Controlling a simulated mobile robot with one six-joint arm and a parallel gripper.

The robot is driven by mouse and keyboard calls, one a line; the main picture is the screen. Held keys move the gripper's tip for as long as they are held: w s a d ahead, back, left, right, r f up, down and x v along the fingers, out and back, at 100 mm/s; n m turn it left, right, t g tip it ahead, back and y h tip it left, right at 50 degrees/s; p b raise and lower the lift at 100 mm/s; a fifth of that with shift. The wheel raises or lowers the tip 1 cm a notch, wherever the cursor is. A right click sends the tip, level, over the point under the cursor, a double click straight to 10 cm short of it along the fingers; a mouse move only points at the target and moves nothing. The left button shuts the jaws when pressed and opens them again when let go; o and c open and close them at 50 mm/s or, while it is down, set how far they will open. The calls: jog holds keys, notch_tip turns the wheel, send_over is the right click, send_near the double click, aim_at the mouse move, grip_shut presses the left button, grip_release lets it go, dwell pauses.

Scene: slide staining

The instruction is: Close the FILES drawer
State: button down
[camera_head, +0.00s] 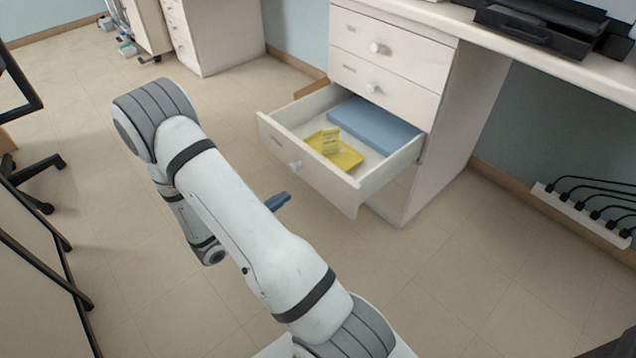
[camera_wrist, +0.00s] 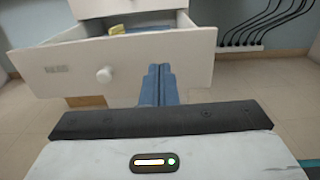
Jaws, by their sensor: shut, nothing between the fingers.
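The open drawer (camera_head: 312,177) is pulled well out of the white cabinet (camera_head: 437,130), below two shut drawers. It holds a yellow tray (camera_head: 347,157) with a small yellow item on it and a blue flat thing (camera_head: 375,125). In the wrist view the drawer's front (camera_wrist: 130,70) shows a round white knob (camera_wrist: 104,75) and a small label too blurred to read surely. My gripper (camera_head: 284,201) is shut and empty, in front of the drawer front. In the wrist view its blue fingers (camera_wrist: 158,84) lie right of the knob; whether they touch the front I cannot tell.
Two shut drawers with knobs (camera_head: 376,47) sit above the open one. A desk with a black device (camera_head: 535,30) extends right. A strip with several black cables (camera_head: 585,211) lies by the right wall. Chair legs (camera_head: 35,195) stand at left. The floor before the drawer is clear.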

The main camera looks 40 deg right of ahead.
aim_at(328, 168)
jog(key=d+b, duration=0.1)
jog(key=d, duration=0.3)
jog(key=d+b, duration=0.1)
jog(key=d, duration=0.4)
jog(key=w+d+b, duration=0.1)
jog(key=d, duration=0.3)
jog(key=shift+d+b, duration=0.35)
